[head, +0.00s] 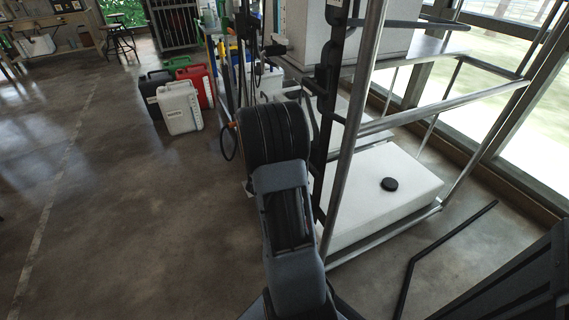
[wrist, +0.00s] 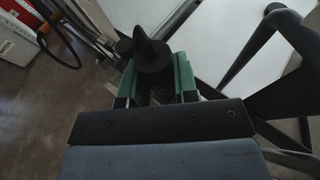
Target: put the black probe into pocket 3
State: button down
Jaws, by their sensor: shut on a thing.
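In the wrist view my gripper (wrist: 156,72) has two green fingers, closed on the sides of a black probe (wrist: 151,50). The probe has a round, flared body and a narrower dark part rising from its top. Its lower end is hidden between the fingers and behind the dark gripper body. In the head view my arm runs up the middle, and I cannot make out the gripper or the probe there. No numbered pocket can be made out in either view, so I cannot tell where pocket 3 is.
A metal-framed rack (head: 343,150) stands right of my arm, with a white tank (head: 365,205) low inside it. White (head: 180,107), red (head: 203,84) and black (head: 152,92) jerrycans stand on the floor at the upper left. The concrete floor (head: 110,220) at left is clear.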

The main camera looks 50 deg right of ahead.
jog(key=shift+f, duration=0.4)
jog(key=shift+r, duration=0.15)
jog(key=c, duration=0.8)
grip_release()
jog(key=a+r+p, duration=0.1)
jog(key=r, duration=0.1)
jog(key=s+a+r+p, duration=0.1)
jog(key=p, duration=0.1)
jog(key=a+r+p, duration=0.1)
jog(key=a+r, duration=0.1)
jog(key=shift+s+r, duration=0.2)
jog(key=shift+r, duration=0.15)
